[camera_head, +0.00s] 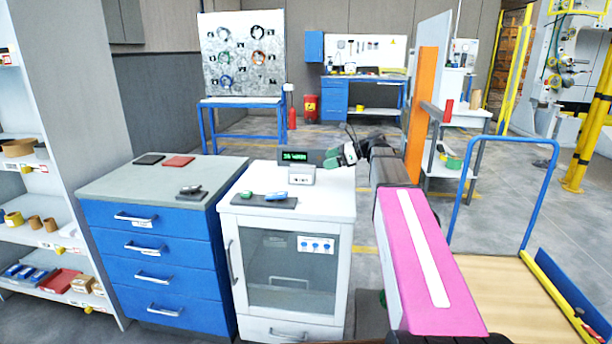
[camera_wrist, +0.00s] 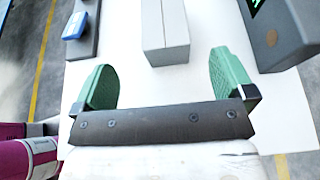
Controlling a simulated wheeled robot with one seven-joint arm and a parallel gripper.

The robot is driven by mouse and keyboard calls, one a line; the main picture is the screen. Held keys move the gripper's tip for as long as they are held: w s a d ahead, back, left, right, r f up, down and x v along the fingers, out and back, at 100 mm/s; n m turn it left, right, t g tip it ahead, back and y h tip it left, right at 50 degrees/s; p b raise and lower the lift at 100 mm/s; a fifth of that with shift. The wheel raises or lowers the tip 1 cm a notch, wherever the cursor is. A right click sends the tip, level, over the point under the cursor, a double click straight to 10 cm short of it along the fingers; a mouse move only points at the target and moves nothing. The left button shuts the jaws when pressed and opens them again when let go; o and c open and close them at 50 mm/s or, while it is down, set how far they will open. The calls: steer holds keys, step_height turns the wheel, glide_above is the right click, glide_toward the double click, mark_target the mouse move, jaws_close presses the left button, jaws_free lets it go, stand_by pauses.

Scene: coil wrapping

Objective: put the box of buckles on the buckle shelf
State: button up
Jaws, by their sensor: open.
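My gripper (camera_head: 347,155) is over the right back part of the white cabinet's top. In the wrist view its two green fingers (camera_wrist: 160,80) stand wide apart with nothing between them. A plain light grey block (camera_wrist: 166,32) lies just ahead of the fingertips, apart from them. I see no label on it and cannot tell if it is the box of buckles. White shelving (camera_head: 55,240) at the far left holds small tan boxes (camera_head: 83,285), blue items (camera_head: 25,273) and a red tray (camera_head: 60,281). I cannot tell which shelf is for buckles.
A blue drawer unit (camera_head: 150,260) adjoins on the left. A trolley with a blue handle (camera_head: 500,140) is at the right.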

mark_target(304, 168)
steer(key=x, duration=1)
steer(key=shift+w, duration=0.25)
steer(key=c, duration=1.4)
